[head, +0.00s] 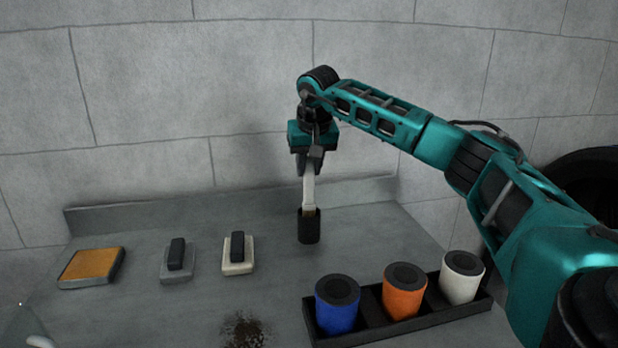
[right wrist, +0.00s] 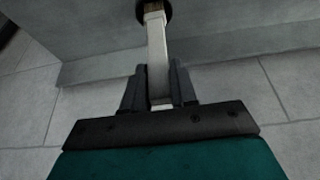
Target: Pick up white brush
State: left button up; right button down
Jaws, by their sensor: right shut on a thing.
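The white brush (head: 309,190) stands upright at the back middle of the grey table, its lower end in a small black cup (head: 309,228). My right gripper (head: 308,170) is above it, pointing down, shut on the upper part of the brush's white handle. In the right wrist view the handle (right wrist: 156,55) runs between the two dark fingers (right wrist: 158,88), with a dark round rim at its far end. My left gripper is not in view.
A black rack (head: 425,322) with blue (head: 337,305), orange (head: 404,292) and white (head: 462,278) cups stands front right. A yellow-topped pad (head: 90,266) and two black-handled blocks (head: 177,262) (head: 238,256) lie left. A dark debris patch (head: 244,330) is in front. A raised edge and wall stand behind.

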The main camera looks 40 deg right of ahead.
pick_arm(q)
jog(key=p, duration=0.1)
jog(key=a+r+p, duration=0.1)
jog(key=p, duration=0.1)
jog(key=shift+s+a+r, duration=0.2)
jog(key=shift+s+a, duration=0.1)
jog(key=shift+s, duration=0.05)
pick_arm(e)
notch_tip(320, 180, up, 16)
jog(key=shift+f, duration=0.2)
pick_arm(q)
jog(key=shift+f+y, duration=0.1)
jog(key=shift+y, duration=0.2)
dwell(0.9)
pick_arm(e)
jog(key=shift+a, duration=0.1)
dwell(0.6)
